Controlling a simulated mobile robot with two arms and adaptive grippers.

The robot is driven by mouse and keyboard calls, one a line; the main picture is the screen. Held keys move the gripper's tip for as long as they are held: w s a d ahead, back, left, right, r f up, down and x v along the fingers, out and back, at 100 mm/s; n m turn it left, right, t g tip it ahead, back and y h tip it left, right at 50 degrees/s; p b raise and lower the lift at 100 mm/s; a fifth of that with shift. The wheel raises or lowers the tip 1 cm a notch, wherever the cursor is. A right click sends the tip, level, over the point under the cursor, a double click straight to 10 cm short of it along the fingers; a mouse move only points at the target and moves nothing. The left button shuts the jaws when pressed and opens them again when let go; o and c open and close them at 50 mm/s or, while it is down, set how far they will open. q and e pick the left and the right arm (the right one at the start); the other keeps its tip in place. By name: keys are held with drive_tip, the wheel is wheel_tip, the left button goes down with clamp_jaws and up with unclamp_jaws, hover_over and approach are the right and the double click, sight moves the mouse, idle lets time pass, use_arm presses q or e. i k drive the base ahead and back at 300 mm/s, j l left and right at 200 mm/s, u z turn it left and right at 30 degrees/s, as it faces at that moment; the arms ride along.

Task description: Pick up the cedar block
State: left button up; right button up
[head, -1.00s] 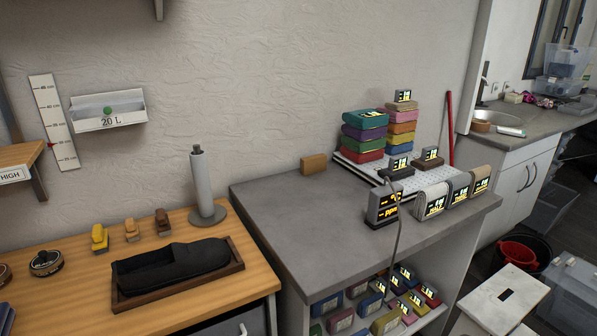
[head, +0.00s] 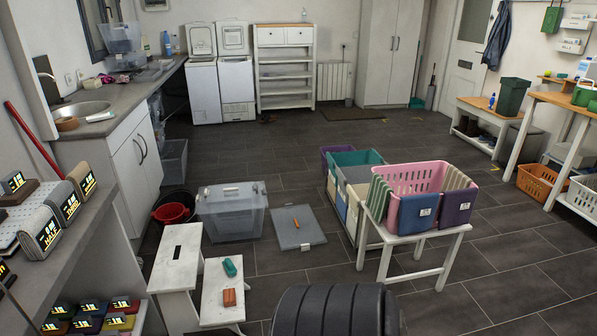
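I cannot tell for sure which thing is the cedar block. A small reddish-brown block (head: 229,298) lies on a low white step stool (head: 222,314) in the lower left middle of the head view. A teal block (head: 230,266) lies just behind it on the same stool. Neither of my grippers is in view.
A grey counter with labelled blocks (head: 43,231) is at the left. A clear lidded bin (head: 232,211) and a flat grey lid (head: 298,227) are on the floor. A white stand (head: 428,236) holds a pink basket (head: 410,178). Open floor lies at right.

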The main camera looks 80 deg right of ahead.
sight(229, 295)
drive_tip(key=z, duration=1.85)
drive_tip(key=u, duration=0.3)
drive_tip(key=i+l+u, duration=0.3)
drive_tip(key=l+u, duration=0.3)
drive_tip(key=i+l+u, duration=0.15)
drive_tip(key=l+u, duration=0.15)
